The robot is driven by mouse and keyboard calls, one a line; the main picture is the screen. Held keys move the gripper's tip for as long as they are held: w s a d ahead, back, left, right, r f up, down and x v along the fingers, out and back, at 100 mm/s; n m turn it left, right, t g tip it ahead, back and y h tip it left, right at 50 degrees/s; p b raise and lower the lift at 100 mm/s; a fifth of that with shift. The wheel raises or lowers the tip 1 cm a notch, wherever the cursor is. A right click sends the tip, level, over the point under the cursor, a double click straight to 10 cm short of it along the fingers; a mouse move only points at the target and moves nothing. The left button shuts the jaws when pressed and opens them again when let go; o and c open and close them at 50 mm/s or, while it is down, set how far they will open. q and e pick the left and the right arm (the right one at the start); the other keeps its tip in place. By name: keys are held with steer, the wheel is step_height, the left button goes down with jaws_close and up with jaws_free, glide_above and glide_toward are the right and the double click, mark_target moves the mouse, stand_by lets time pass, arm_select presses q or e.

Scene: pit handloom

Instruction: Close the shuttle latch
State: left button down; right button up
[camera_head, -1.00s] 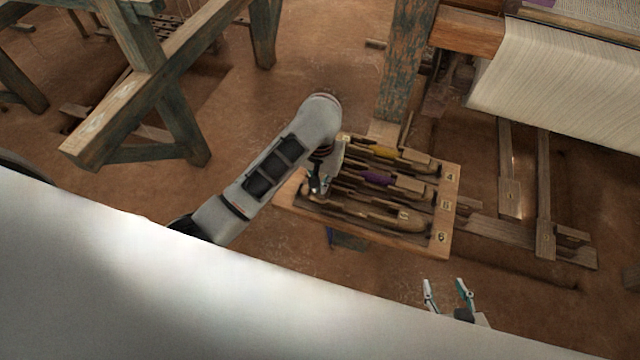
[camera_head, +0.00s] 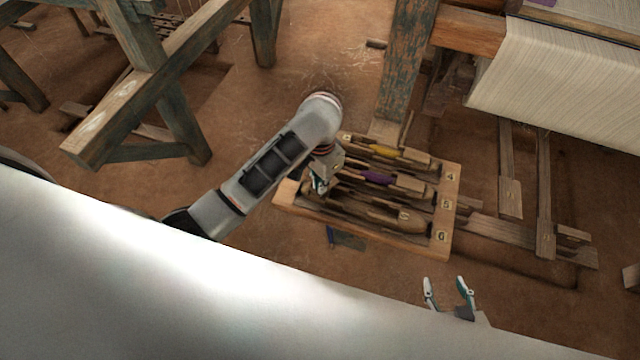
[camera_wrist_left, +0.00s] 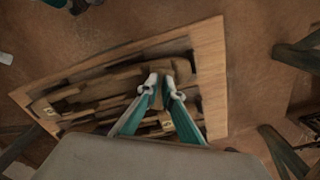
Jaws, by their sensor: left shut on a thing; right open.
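A wooden tray (camera_head: 360,243) on the right of centre holds several boat-shaped shuttles in rows marked 4, 5 and 6. One shuttle has yellow thread (camera_head: 388,152), one purple thread (camera_head: 376,177); the front shuttle (camera_head: 405,219) shows bare wood. My left gripper (camera_head: 319,186) is over the tray's left end, shut on a small part that looks like the shuttle latch. In the left wrist view its fingertips (camera_wrist_left: 162,82) are close together inside the tray's rim; the part between them is too small to make out. My right gripper (camera_head: 446,290) is open and empty in front of the tray.
The loom post (camera_head: 405,65) rises just behind the tray. White warp cloth (camera_head: 560,85) hangs at upper right, with wooden treadles (camera_head: 510,195) below it. A wooden frame (camera_head: 150,80) stands at upper left. A dark flat object (camera_head: 347,240) lies before the tray.

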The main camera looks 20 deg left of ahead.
arm_select(q)
steer(key=m, duration=0.3)
steer(key=shift+w+m, duration=0.1)
steer(key=shift+m, duration=0.3)
steer(key=m, duration=0.3)
steer(key=shift+m, duration=2.5)
steer(key=c, duration=2.5)
jaws_free()
step_height(320, 180, up, 12)
